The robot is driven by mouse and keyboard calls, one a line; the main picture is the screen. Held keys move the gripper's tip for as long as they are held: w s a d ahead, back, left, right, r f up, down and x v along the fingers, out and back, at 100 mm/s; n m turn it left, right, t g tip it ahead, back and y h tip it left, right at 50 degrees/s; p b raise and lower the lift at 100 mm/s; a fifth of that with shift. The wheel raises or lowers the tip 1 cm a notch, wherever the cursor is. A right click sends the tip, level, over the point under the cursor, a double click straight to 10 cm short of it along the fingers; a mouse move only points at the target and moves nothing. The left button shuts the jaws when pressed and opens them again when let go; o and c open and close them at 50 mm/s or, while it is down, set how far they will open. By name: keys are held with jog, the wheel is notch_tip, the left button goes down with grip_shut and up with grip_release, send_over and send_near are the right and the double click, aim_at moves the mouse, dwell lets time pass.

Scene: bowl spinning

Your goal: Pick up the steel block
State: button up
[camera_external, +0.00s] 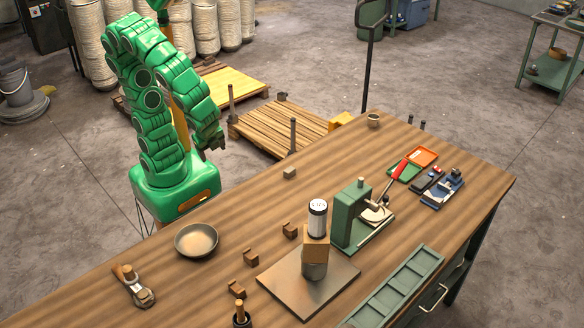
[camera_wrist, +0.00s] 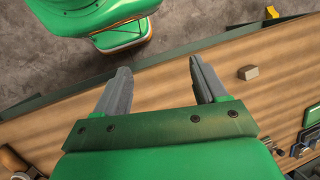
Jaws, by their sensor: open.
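A small grey block (camera_external: 289,173), which looks like the steel block, sits on the wooden workbench (camera_external: 230,268) near its back edge. In the wrist view a small pale block (camera_wrist: 248,72), seemingly the same one, lies on the bench to the right of the fingers. My gripper (camera_external: 211,150) hangs from the green arm, left of the block and above it, well apart from it. In the wrist view my gripper (camera_wrist: 160,68) has its two grey fingers spread, with only bench and floor visible between them.
A metal bowl (camera_external: 196,240) stands at the left of the bench. Several brown notched blocks (camera_external: 290,230) lie in the middle. A metal plate (camera_external: 335,285) bears a stacked column (camera_external: 315,250), beside a green press (camera_external: 350,218). Bench around the grey block is clear.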

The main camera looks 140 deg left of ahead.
jog(key=w+a+f+m+g+y, duration=0.1)
jog(key=w+a+f+m+y, duration=0.1)
jog(key=w+a+f+y, duration=0.3)
jog(key=w+a+m+g, duration=0.2)
jog(key=w+a+m, duration=0.1)
jog(key=a, duration=0.5)
jog(key=m+y, duration=0.4)
jog(key=m, duration=0.3)
send_near(289, 171)
jog(key=x, duration=0.3)
jog(key=shift+s, duration=0.1)
jog(key=shift+x, duration=3.95)
jog(key=shift+c, duration=0.3)
grip_shut()
